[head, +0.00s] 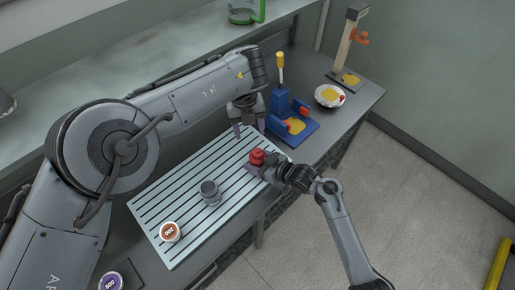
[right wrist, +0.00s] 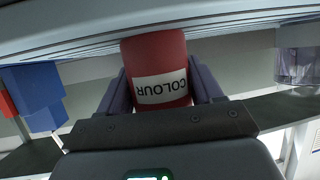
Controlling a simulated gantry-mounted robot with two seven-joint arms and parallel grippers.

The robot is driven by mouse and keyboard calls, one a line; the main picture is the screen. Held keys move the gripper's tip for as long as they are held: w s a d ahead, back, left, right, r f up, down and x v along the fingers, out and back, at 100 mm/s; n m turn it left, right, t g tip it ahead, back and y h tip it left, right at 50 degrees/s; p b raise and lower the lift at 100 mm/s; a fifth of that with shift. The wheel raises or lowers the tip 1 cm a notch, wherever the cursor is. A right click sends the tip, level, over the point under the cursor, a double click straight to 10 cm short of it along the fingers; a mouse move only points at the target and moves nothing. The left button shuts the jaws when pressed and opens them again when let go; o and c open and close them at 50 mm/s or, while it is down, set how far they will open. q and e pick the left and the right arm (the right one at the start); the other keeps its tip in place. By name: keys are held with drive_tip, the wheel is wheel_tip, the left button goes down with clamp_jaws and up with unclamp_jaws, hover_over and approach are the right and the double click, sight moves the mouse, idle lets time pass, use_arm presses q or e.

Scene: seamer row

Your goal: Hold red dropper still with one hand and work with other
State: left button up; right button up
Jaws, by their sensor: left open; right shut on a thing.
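The red dropper (head: 257,156) stands near the far right end of the slatted rack (head: 158,207). In the right wrist view it is a red cylinder (right wrist: 158,62) with a white label reading COLOUR, which appears upside down. My right gripper (head: 262,164) is shut on it, with one finger on each side in the wrist view (right wrist: 160,95). My left gripper (head: 250,131) is open and empty, just above and beyond the dropper, pointing down. I cannot tell its exact height over the rack.
A blue seamer-like device (head: 283,103) with red parts stands right behind the grippers. A grey jar (head: 209,188) and an orange-topped can (head: 170,232) are on the rack. A purple-topped can (head: 110,282) is at the near left.

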sight(258, 152)
drive_tip(key=shift+d, duration=0.1)
use_arm(q)
drive_tip(key=f, duration=0.3)
drive_tip(key=d+f+n, duration=0.1)
drive_tip(key=f, duration=0.2)
drive_tip(key=s+d+f+n+y, duration=0.1)
drive_tip(key=f, duration=0.2)
drive_tip(key=shift+d+f+t, duration=0.2)
drive_tip(key=shift+t, duration=0.1)
drive_tip(key=c, duration=1.1)
drive_tip(key=shift+o, duration=0.2)
